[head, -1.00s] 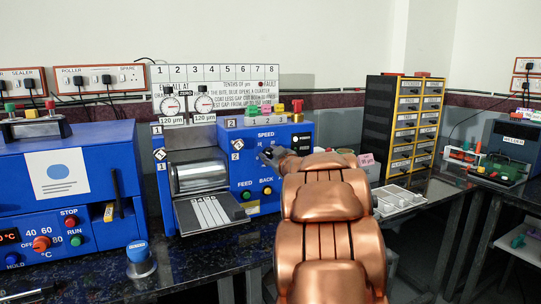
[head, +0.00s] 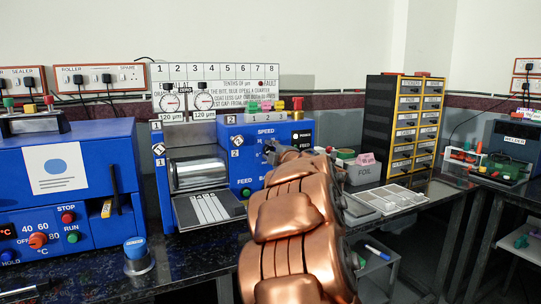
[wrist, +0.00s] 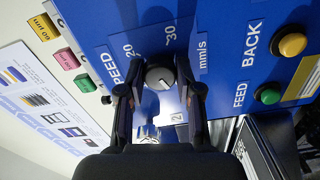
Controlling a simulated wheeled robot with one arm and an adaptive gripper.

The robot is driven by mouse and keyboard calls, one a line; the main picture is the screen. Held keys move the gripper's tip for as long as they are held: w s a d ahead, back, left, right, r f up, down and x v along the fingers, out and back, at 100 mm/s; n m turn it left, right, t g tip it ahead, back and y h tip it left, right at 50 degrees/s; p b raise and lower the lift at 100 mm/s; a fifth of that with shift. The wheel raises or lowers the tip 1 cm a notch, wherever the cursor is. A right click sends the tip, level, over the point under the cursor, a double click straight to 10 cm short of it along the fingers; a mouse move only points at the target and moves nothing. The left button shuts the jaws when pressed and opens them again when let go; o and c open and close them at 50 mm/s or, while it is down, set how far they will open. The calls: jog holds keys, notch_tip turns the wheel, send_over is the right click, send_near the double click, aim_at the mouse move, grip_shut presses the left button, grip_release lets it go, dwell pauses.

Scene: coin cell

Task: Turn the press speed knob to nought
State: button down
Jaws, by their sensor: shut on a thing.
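The press speed knob (wrist: 159,76) is round and dark with a grey face, on the blue front panel of the press (head: 243,168). In the wrist view it sits between the two black fingers of my gripper (wrist: 158,88), which are shut on it from both sides. Numbers 20 and 30, the word SPEED and a units mark show around it. Its pointer is too small to read surely. In the head view my gripper (head: 270,151) is at the panel under the SPEED label, and it hides the knob.
The green FEED button (wrist: 268,94) and yellow BACK button (wrist: 292,44) are close by on the panel. Coloured tags (head: 265,106) stand on top of the press. A FOIL box (head: 364,174) and a pale tray (head: 395,198) lie to the right.

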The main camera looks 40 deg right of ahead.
jog(key=shift+f+n, duration=0.1)
jog(key=shift+n, duration=0.5)
jog(key=c, duration=0.8)
grip_release()
jog(key=shift+o, duration=0.2)
jog(key=v, duration=1.2)
